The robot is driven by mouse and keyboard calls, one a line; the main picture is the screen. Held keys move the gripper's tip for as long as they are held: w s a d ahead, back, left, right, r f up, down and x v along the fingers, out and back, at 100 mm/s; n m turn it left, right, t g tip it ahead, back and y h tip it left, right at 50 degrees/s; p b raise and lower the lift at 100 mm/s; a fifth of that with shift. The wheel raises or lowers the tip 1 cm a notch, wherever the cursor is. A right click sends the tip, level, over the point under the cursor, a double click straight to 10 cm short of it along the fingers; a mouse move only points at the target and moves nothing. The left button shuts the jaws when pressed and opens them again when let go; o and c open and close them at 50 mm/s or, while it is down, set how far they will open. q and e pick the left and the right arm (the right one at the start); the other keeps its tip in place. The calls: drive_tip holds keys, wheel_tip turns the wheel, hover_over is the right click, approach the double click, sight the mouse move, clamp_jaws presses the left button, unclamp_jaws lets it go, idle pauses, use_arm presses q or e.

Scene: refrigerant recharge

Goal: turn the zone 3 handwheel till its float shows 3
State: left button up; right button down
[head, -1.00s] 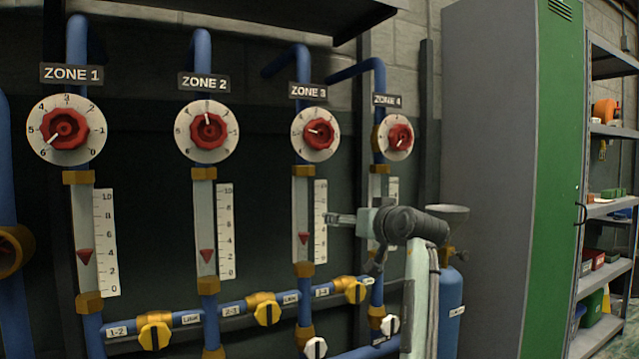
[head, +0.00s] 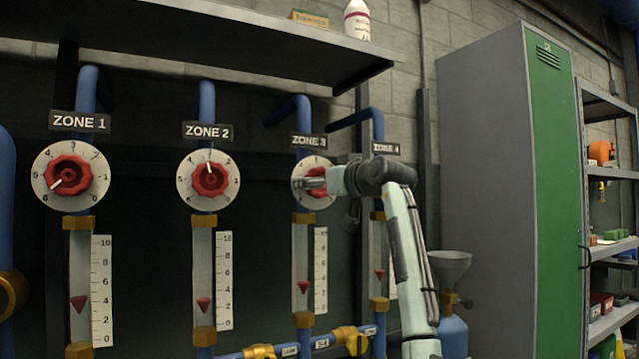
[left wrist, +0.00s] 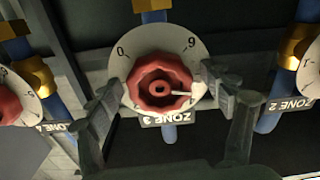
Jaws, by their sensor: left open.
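The zone 3 handwheel (left wrist: 160,83) is a red knob on a white numbered dial, shown upside down in the left wrist view. Its white pointer line points to the right there. In the head view the zone 3 dial (head: 299,172) is partly hidden by my left gripper (head: 310,184). In the left wrist view my left gripper (left wrist: 157,92) is open, one finger on each side of the knob; contact cannot be told. The red zone 3 float (head: 303,288) sits low in its tube, roughly near 3 on the zone 3 scale (head: 320,270); the exact reading is unclear. My right gripper is not visible.
The zone 2 handwheel (head: 209,179) and zone 1 handwheel (head: 69,177) are to the left. The zone 4 pipe (head: 378,130) is close on the right, its dial hidden by my arm. A shelf (head: 230,35) overhangs the pipes. A grey-green cabinet (head: 490,170) stands right.

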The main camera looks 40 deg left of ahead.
use_arm(q)
drive_tip(key=shift+a, duration=0.15)
drive_tip(key=c, duration=1.1)
drive_tip(key=shift+c, duration=0.3)
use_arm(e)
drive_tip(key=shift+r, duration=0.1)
